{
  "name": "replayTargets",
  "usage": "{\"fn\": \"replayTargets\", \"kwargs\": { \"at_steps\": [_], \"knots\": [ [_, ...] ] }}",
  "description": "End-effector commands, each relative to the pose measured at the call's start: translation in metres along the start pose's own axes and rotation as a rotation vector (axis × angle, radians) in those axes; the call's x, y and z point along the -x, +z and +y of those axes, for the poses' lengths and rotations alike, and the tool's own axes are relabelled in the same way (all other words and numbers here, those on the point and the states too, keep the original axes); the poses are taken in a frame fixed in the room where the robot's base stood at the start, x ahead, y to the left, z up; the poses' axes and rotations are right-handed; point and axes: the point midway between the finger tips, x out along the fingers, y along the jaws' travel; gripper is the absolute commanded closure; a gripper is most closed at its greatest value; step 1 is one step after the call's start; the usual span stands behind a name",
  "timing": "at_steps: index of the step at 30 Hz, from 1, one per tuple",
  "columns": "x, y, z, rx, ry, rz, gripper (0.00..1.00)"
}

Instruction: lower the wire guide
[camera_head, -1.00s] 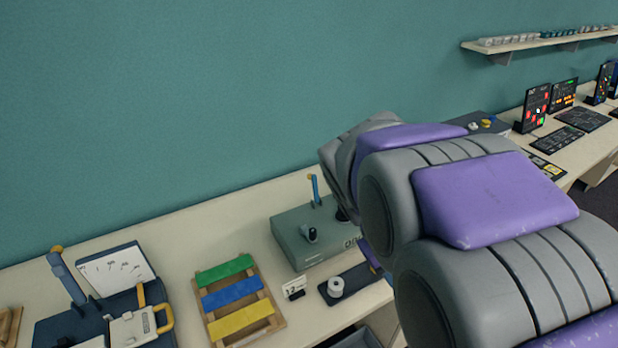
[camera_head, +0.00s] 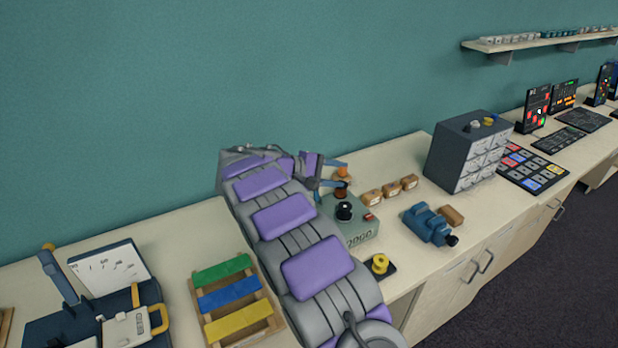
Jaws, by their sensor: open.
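The grey-green winding box (camera_head: 362,232) stands on the bench, with a black knob (camera_head: 344,211), a dark brown coil and a red button on top. My arm comes across from the lower right and covers the box's left and back part. My gripper (camera_head: 341,174) is over the back of the box, its two dark blue fingers apart and pointing right. A small orange piece (camera_head: 343,171) shows between or just behind the fingers; I cannot tell if they touch it. The wire guide is not clearly seen; the blue lever's place is hidden behind my arm.
A yellow spool (camera_head: 380,264) sits on a dark stand in front of the box. Several brown blocks (camera_head: 390,190), a blue motor-like device (camera_head: 428,226) and a drawer cabinet (camera_head: 465,155) stand to the right. A rack with coloured bars (camera_head: 225,270) is left of my arm.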

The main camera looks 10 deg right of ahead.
Motion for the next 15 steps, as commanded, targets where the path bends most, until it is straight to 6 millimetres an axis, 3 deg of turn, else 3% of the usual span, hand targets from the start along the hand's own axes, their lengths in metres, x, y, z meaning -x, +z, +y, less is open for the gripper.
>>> {"fn": "replayTargets", "kwargs": {
  "at_steps": [1, 6, 15],
  "knots": [
    [0.005, -0.02, -0.006, 0.007, 0.037, 0.008, 0.55],
    [0.025, -0.071, -0.017, 0.011, 0.161, 0.031, 0.55],
    [0.07, -0.142, -0.058, -0.008, 0.356, 0.07, 0.55]
  ]
}}
